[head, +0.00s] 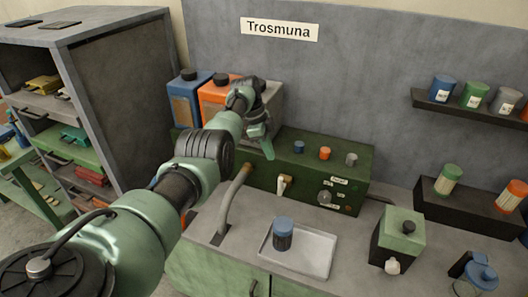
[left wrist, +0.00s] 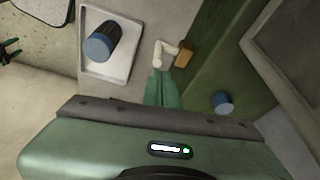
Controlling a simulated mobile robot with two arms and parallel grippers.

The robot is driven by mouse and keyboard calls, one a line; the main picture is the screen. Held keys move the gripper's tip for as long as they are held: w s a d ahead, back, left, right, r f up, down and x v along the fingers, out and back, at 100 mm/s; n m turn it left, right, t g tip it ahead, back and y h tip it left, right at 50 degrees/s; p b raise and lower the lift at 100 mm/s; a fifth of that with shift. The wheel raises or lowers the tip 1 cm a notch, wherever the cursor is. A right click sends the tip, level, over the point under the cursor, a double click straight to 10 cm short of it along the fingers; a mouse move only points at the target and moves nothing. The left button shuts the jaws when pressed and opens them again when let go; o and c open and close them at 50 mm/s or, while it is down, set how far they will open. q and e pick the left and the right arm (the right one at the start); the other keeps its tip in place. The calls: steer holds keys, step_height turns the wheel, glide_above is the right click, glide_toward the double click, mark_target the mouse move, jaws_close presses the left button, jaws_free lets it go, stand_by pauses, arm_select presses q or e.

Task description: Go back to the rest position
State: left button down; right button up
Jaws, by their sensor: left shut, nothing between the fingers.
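My left arm reaches in from the lower left of the head view. Its gripper (head: 267,150) hangs fingers-down in front of the dark green machine (head: 345,195), above the counter. In the left wrist view the green fingers (left wrist: 163,88) are together, with nothing between them. They appear close to a white tap with a brown handle (left wrist: 172,50); I cannot tell whether they touch it. A dark jar with a blue top (head: 283,233) stands on a pale tray (head: 312,254); it also shows in the left wrist view (left wrist: 101,42), apart from the fingers. My right gripper is not in view.
Blue (head: 184,100) and orange (head: 213,97) canisters stand behind my left gripper. A curved pipe (head: 232,200) rises beside my forearm. A green box (head: 404,232) and a blue-topped jar (head: 482,272) stand at right. Shelves (head: 470,108) hold canisters. A drawer cabinet (head: 120,85) stands left.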

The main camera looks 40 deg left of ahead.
arm_select(q)
steer(key=s+d+f+n+y, duration=0.2)
steer(key=s+d+f+n, duration=0.1)
steer(key=s+f, duration=0.45)
steer(key=s+d+f+n+y, duration=0.2)
steer(key=s+f+y, duration=0.1)
steer(key=s+f, duration=0.5)
steer(key=s+d+r+n+t+h, duration=0.1)
steer(key=s+d+r+n, duration=0.15)
steer(key=s+d, duration=0.75)
steer(key=s+d+r+n+t+h, duration=0.15)
steer(key=s+d+n, duration=0.35)
steer(key=s, duration=0.9)
step_height(320, 180, down, 32)
steer(key=s+d+m+g+b, duration=0.2)
steer(key=s+b, duration=0.1)
steer(key=b, duration=0.3)
steer(key=s+a+f+b, duration=0.1)
steer(key=s+f+b, duration=0.1)
steer(key=s+f, duration=0.6)
steer(key=s+a+f+g+b, duration=0.1)
steer(key=s+a+f+b, duration=0.1)
steer(key=s+f, duration=0.6)
step_height(320, 180, down, 5)
steer(key=shift+a+r+y+b, duration=0.2)
steer(key=shift+y+b, duration=0.15)
steer(key=shift+b, duration=0.25)
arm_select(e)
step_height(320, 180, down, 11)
